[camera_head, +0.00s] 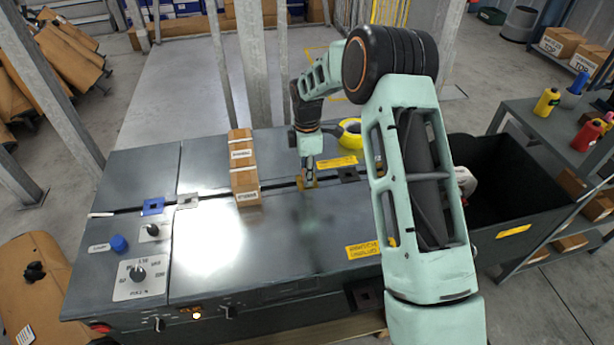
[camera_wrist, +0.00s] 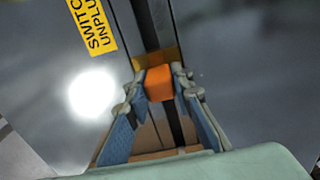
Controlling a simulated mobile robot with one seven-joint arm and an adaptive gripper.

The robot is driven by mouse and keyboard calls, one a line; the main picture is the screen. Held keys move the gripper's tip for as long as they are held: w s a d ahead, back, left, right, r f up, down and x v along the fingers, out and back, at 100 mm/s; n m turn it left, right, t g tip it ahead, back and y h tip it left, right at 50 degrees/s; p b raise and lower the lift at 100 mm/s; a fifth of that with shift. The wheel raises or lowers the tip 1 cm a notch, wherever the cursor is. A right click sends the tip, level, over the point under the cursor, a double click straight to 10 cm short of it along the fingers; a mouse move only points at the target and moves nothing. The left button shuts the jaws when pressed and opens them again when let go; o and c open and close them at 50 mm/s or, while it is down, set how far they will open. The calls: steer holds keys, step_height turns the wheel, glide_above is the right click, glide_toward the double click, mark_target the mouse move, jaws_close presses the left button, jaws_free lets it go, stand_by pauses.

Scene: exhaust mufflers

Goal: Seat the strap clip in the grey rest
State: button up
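The strap clip appears to be the small orange block (camera_wrist: 160,82) between my fingertips in the wrist view. My gripper (camera_head: 308,182) is low over the dark strip along the bench top, and its fingers (camera_wrist: 159,88) press on both sides of the block. The block is at a yellow-orange plate (camera_wrist: 143,62), which also shows under the gripper in the head view (camera_head: 302,184). I cannot tell whether the block touches this plate. The grey rest (camera_head: 188,200) is a light grey plate with a dark opening, left of the cardboard box, well left of my gripper.
A long cardboard box (camera_head: 243,170) stands between my gripper and the grey rest. A blue plate (camera_head: 152,206) lies left of the grey rest, and a black one (camera_head: 347,175) right of my gripper.

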jaws_close()
steer(key=shift+r, duration=0.1)
steer(key=shift+r, duration=0.45)
step_height(320, 180, up, 2)
steer(key=shift+r, duration=0.15)
steer(key=s+r, duration=0.9)
steer(key=s, duration=0.5)
steer(key=shift+a+r+p, duration=0.35)
steer(key=shift+a+p, duration=0.1)
